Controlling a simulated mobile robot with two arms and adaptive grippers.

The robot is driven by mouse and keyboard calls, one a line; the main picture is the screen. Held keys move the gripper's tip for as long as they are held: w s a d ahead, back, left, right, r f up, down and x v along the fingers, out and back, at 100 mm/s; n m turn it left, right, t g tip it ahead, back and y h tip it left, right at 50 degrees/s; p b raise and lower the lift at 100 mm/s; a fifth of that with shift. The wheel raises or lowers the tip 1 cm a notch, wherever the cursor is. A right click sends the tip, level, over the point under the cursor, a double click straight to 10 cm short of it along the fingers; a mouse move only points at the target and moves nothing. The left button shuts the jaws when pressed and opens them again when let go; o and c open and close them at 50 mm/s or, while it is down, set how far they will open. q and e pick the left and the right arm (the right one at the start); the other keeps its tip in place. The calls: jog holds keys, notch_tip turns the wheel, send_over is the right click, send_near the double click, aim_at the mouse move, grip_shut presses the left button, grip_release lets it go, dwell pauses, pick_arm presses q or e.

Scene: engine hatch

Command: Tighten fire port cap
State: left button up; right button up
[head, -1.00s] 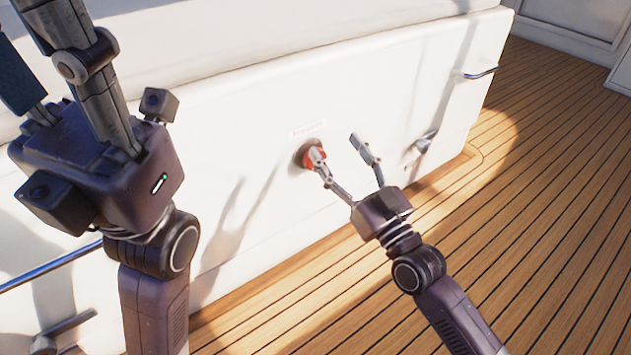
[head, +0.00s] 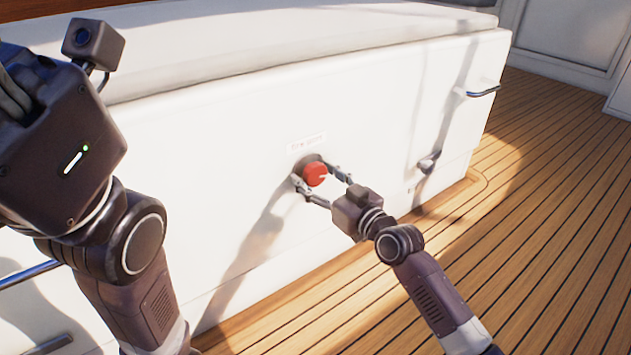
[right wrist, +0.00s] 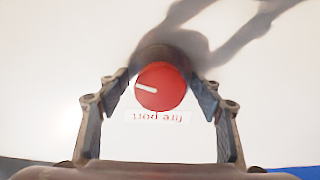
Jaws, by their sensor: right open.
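The red fire port cap (head: 315,174) sits on a dark round base on the white hatch wall, below a small label (head: 306,142). In the right wrist view the cap (right wrist: 162,86) shows a white line on its face, and the label beside it reads "fire port" upside down. My right gripper (head: 322,180) is open, with one finger on each side of the cap. In the right wrist view its fingers (right wrist: 161,104) flank the cap, with a gap visible at each side. My left arm fills the left of the head view; its fingers are out of the frame.
The white hatch wall (head: 190,160) carries a metal latch (head: 428,162) to the right of the cap and a handle (head: 484,92) near its right end. A cushion (head: 300,45) lies on top. The wooden deck (head: 540,220) at the right is clear.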

jog(key=c, duration=1.2)
jog(key=shift+o, duration=0.2)
